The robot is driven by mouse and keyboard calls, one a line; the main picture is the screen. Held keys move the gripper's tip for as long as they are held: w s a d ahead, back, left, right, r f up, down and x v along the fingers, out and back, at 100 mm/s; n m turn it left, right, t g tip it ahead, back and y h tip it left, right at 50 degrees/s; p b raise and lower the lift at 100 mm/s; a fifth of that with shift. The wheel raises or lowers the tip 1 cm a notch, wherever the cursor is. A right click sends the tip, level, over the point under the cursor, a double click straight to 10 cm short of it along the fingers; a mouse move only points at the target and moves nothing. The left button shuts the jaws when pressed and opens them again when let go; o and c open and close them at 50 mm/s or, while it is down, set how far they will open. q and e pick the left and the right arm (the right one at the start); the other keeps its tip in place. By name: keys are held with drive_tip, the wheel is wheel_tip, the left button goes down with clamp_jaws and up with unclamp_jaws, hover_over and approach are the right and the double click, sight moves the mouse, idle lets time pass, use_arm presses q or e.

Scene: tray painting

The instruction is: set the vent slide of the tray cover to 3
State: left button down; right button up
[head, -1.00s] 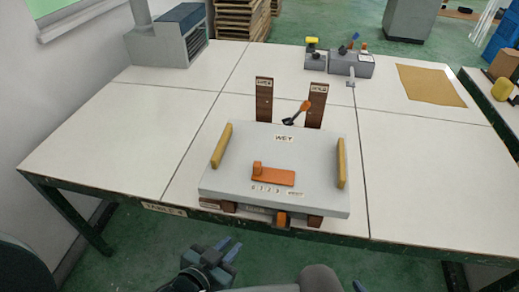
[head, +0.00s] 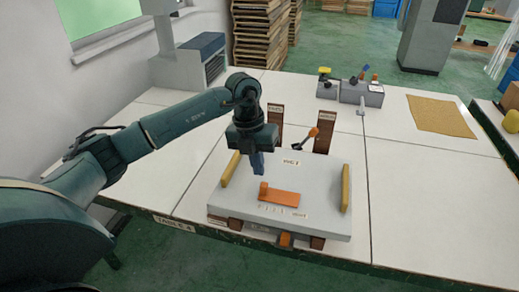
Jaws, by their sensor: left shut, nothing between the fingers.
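The tray cover (head: 325,198) is a light grey slab with a yellow handle bar on its left (head: 231,168) and another on its right (head: 346,188). A label reading WET sits near its back edge. The orange vent slide (head: 280,197) lies on the cover, with an upright knob (head: 263,188) at its left end. A row of small marks runs in front of it, too small to read now. My left gripper (head: 257,172) points down above the cover, just behind the knob in the picture. It is shut and empty. I cannot tell whether it touches anything. My right gripper is out of view.
Two brown posts (head: 325,132) stand behind the cover, with an orange-tipped lever (head: 309,137) between them. An orange block (head: 285,240) shows under the front edge. Grey boxes (head: 360,93) and a tan sheet (head: 440,116) lie farther back.

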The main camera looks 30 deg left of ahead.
use_arm(q)
drive_tip(key=a, duration=0.1)
drive_tip(key=a+r+y, duration=0.1)
drive_tip(key=a, duration=0.1)
drive_tip(key=w+a+r+n+y, duration=0.1)
drive_tip(key=shift+a+r, duration=0.15)
drive_tip(key=shift+r, duration=0.1)
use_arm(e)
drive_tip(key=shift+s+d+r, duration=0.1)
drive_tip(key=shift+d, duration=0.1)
use_arm(q)
drive_tip(key=shift+f+b, duration=2.45)
drive_tip(key=shift+f, duration=1.2)
wheel_tip(320, 180, down, 2)
drive_tip(key=shift+b, duration=0.65)
drive_tip(key=shift+f+b, duration=0.3)
drive_tip(key=shift+f, duration=0.25)
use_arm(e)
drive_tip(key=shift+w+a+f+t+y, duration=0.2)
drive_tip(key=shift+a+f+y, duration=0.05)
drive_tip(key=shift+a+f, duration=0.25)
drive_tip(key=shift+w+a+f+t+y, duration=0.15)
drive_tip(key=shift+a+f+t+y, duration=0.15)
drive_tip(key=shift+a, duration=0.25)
